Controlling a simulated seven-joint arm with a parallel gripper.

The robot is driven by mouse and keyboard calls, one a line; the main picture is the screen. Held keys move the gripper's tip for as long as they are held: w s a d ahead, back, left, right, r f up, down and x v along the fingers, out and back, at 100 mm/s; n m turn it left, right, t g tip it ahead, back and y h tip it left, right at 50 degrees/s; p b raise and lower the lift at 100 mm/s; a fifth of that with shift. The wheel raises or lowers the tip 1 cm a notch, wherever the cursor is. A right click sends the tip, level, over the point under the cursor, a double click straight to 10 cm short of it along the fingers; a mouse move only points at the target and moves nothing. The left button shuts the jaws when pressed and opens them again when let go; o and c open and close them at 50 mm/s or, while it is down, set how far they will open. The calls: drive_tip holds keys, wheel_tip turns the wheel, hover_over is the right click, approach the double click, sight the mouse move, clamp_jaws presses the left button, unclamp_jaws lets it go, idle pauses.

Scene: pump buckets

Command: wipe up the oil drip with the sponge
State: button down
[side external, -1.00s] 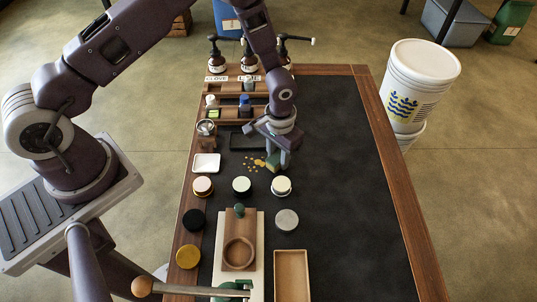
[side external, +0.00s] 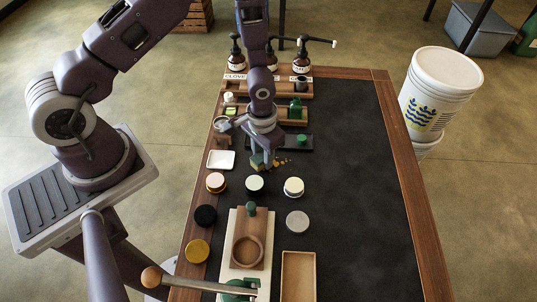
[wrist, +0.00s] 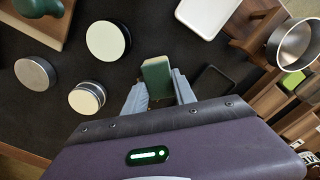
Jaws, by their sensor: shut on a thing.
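My gripper (side external: 261,155) is shut on the sponge (side external: 257,162), a block with a green face and a tan layer. The sponge is low at the dark work mat, apparently touching it. The wrist view shows the sponge (wrist: 157,75) sticking out between both fingers (wrist: 160,90). The oil drip (side external: 282,162) shows as a few small amber spots on the mat, just right of the sponge. Any spots under the sponge or behind the gripper are hidden. I cannot make out the drip in the wrist view.
A white square dish (side external: 221,160) lies to the left. Round tins, including a cream-topped one (side external: 254,184), stand in front. A dark tray (side external: 290,142) and wooden racks with bottles (side external: 301,62) are behind. The mat's right side (side external: 350,170) is clear.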

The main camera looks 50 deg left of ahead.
sight(292, 165)
drive_tip(key=shift+w+d+r, duration=0.15)
drive_tip(key=shift+w+d, duration=0.45)
drive_tip(key=shift+d, duration=0.05)
drive_tip(key=shift+w+d, duration=2.15)
drive_tip(key=shift+w, duration=0.05)
drive_tip(key=shift+s+a, duration=2.9)
drive_tip(key=shift+w+d, duration=1.15)
drive_tip(key=shift+d, duration=0.05)
drive_tip(key=shift+w+d, duration=0.25)
drive_tip(key=shift+w, duration=0.05)
drive_tip(key=shift+w+d, duration=1.05)
drive_tip(key=shift+d, duration=0.05)
drive_tip(key=shift+w+d+r, duration=0.1)
drive_tip(key=shift+w+d, duration=0.35)
wheel_tip(292, 165, up, 8)
drive_tip(key=shift+a, duration=0.1)
